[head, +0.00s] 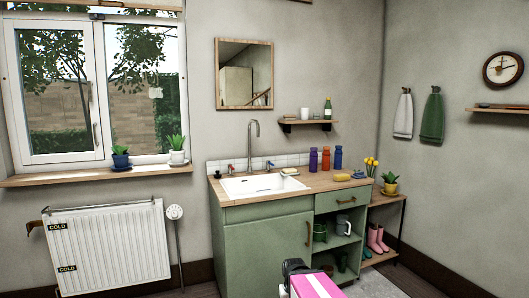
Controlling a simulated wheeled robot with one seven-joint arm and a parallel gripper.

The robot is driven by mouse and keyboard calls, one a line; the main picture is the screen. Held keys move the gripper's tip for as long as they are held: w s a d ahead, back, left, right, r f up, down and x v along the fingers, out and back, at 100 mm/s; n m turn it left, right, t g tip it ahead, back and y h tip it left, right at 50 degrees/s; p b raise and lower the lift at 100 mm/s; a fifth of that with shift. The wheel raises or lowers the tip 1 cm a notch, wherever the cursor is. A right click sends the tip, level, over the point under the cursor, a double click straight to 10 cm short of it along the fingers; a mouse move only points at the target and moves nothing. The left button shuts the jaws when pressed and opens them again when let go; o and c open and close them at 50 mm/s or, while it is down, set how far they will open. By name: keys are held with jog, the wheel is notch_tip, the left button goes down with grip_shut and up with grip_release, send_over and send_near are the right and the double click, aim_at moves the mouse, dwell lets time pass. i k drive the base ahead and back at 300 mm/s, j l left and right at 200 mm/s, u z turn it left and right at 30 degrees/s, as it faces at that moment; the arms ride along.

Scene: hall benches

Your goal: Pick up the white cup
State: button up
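A small white cup (305,114) stands upright on the wall shelf (308,122), right of the mirror. A pink, white and black part of my arm shows at the bottom edge, low in front of the cabinet. My gripper's fingers do not show.
A white sink (262,186) with a tall tap (255,142) is set in the counter below the shelf. Several coloured bottles (326,158) stand at its back. A radiator (108,246) is at left; a low side shelf (385,199) with plant and pink boots (377,239) is at right.

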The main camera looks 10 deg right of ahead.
aim_at(304, 111)
jog(key=i+j+z, duration=0.5)
jog(key=i, duration=0.2)
jog(key=i+l+u, duration=0.1)
jog(key=l, duration=0.15)
jog(key=i+l, duration=0.1)
jog(key=l, duration=0.15)
jog(key=u, duration=0.05)
